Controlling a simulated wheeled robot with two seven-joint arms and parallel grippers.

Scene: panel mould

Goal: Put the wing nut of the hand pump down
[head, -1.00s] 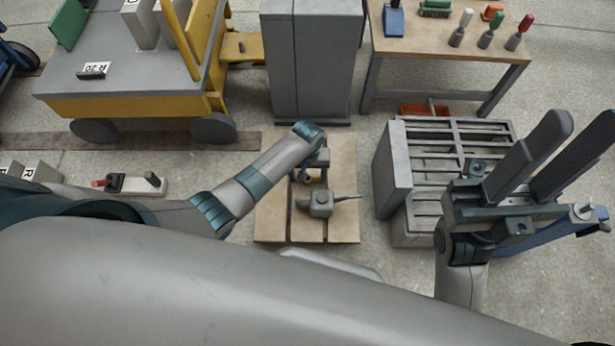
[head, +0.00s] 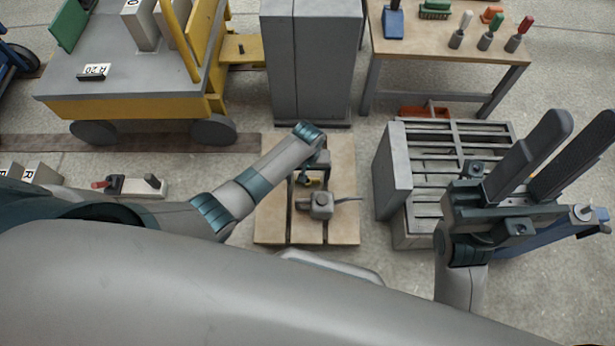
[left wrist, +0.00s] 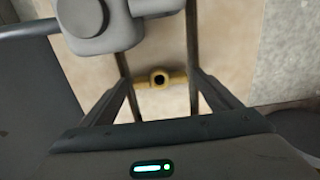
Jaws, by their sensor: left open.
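The brass-yellow wing nut (left wrist: 160,79) lies flat over the wooden pallet's middle board in the left wrist view, its round hole facing up. In the head view it is a small yellow spot (head: 314,182), partly hidden by my gripper. My left gripper (head: 307,181) is open above it; in the wrist view its two fingers (left wrist: 160,88) stand on either side, with gaps between them and the nut. The grey hand pump (head: 321,206) sits on the pallet close by, also at upper left in the wrist view (left wrist: 92,20). My right gripper (head: 563,150) is raised, open and empty.
The wooden pallet (head: 275,220) has dark slots between its boards. A grey slatted crate (head: 396,170) stands to its right, a grey cabinet (head: 312,60) behind it, and a yellow cart (head: 140,105) at the back left. A workbench (head: 450,48) with tools stands at the back right.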

